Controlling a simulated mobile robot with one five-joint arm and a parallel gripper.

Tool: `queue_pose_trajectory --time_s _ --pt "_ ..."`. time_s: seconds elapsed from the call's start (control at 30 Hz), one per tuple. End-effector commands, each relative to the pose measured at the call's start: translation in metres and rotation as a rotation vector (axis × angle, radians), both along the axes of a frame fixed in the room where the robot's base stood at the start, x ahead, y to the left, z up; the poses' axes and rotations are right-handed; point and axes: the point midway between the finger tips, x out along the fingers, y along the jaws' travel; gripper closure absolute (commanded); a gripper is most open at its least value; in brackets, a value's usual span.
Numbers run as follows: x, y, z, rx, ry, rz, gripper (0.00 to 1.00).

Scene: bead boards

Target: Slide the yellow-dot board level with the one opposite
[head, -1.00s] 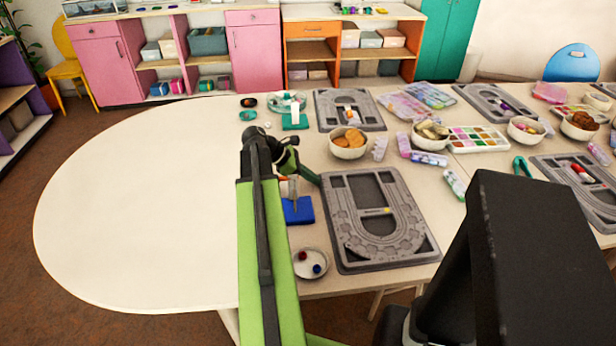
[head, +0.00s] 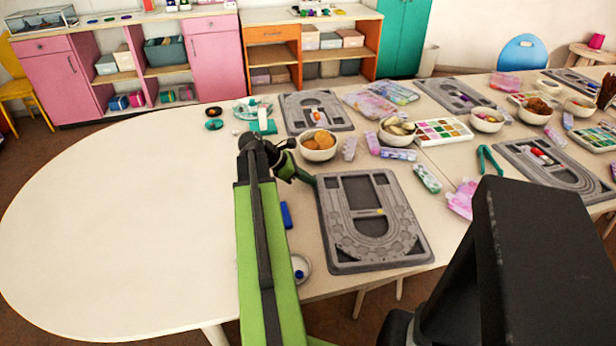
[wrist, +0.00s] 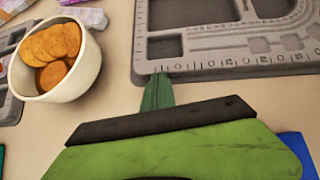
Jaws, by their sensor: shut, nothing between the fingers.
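The grey bead board with a yellow dot (head: 345,262) lies flat on the near side of the table. Its edge also shows at the top of the wrist view (wrist: 190,72). My shut, empty gripper (head: 312,182) is at the board's left edge, near its far left corner. In the wrist view the green fingertips (wrist: 157,90) meet or nearly meet that edge; I cannot tell if they touch. Across the table, a second grey board (head: 289,125) lies behind the bowl of orange discs. My arm hides part of the table left of the near board.
The bowl of orange discs (head: 318,150) stands beyond the near board, also in the wrist view (wrist: 60,85). A blue item (head: 286,215) and a small dish (head: 302,266) lie left of the board, partly hidden. Patterned cases (head: 427,179) and pink shapes (head: 463,200) lie to its right.

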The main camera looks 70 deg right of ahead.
Motion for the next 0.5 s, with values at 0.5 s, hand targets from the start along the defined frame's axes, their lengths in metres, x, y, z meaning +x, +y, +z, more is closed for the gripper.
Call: queue_pose_trajectory --time_s 0.5 --pt "0.054 0.039 0.044 0.001 -0.001 0.003 1.00"
